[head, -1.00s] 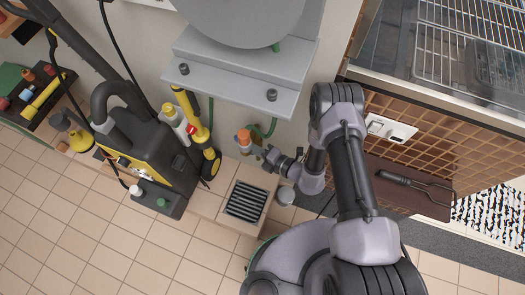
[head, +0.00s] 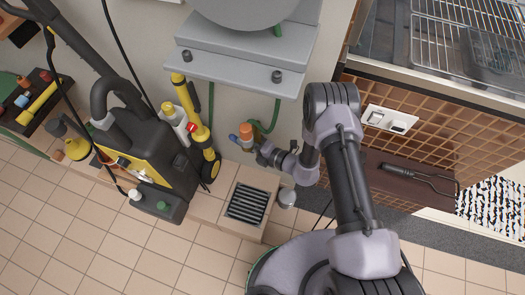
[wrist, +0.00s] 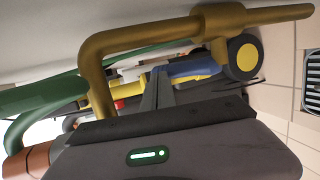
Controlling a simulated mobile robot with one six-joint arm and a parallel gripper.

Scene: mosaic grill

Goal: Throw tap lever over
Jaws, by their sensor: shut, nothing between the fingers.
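The brass tap (wrist: 95,60) spans the wrist view as a bent pipe, with a straight end reaching right. Its blue lever (wrist: 190,70) shows beneath the pipe, right beside the tips of my gripper (wrist: 160,80). I cannot tell whether they touch. In the head view the blue lever (head: 233,138) sticks out left of an orange cap (head: 246,131) on the wall. My gripper (head: 262,153) is just below and right of that cap, shut and empty. The tap body is mostly hidden there.
A green hose (head: 262,128) hangs by the tap. A floor drain grate (head: 247,203) lies below. A black and yellow cleaning machine (head: 150,150) stands left, with a yellow tool (head: 201,135) beside it. A grey wall shelf (head: 235,70) overhangs above.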

